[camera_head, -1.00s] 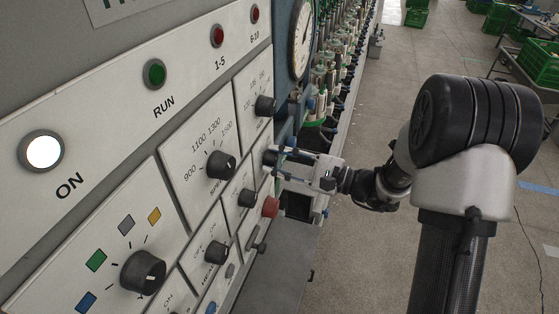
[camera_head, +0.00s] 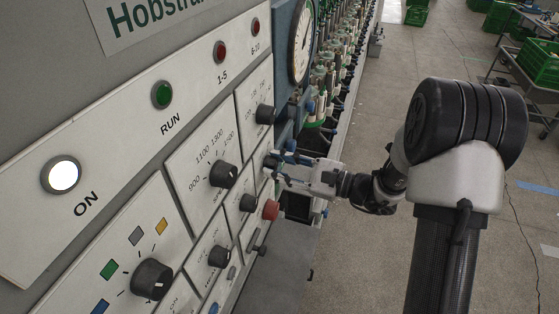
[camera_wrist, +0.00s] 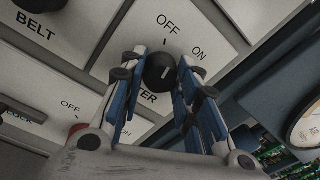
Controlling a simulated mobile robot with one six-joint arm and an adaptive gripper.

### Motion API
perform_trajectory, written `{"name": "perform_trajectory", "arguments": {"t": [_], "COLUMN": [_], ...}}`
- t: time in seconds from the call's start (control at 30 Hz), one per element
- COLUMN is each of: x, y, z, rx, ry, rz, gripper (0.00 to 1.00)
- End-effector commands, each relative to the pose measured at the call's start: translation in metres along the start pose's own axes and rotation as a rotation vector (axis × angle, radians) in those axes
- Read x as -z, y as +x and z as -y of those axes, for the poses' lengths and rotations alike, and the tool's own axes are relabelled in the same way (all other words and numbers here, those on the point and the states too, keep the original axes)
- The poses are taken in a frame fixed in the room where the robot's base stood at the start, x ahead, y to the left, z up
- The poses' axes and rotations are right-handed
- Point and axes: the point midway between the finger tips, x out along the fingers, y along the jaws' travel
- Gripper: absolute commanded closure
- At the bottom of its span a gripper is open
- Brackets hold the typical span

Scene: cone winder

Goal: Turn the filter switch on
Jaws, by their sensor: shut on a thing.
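The filter switch is a round black knob (camera_wrist: 160,72) with a pale pointer line, on a white panel marked OFF and ON. The first letters of its label are hidden behind my gripper, leaving "TER". The pointer slants up and to the right; I cannot tell exactly which mark it meets. My gripper (camera_wrist: 158,70) has its blue-padded fingers on both sides of the knob, shut on it. In the head view my gripper (camera_head: 273,162) reaches the panel's right edge from the right, and its fingers mostly hide the knob.
A red button (camera_head: 270,209) sits just below my gripper. Other black knobs, such as the speed knob (camera_head: 223,174), are to the left. A round gauge (camera_head: 301,42) and a row of winding spindles (camera_head: 325,85) lie beyond.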

Motion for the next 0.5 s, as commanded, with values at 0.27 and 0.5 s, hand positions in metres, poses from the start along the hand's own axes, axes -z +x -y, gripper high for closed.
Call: {"name": "perform_trajectory", "arguments": {"t": [0.27, 0.5], "x": [-0.0036, -0.0034], "y": [-0.0001, -0.0001], "z": [0.0017, 0.0022], "rx": [-0.011, -0.020], "ry": [0.265, 0.478], "rz": [-0.012, -0.022], "gripper": [0.94, 0.94]}}
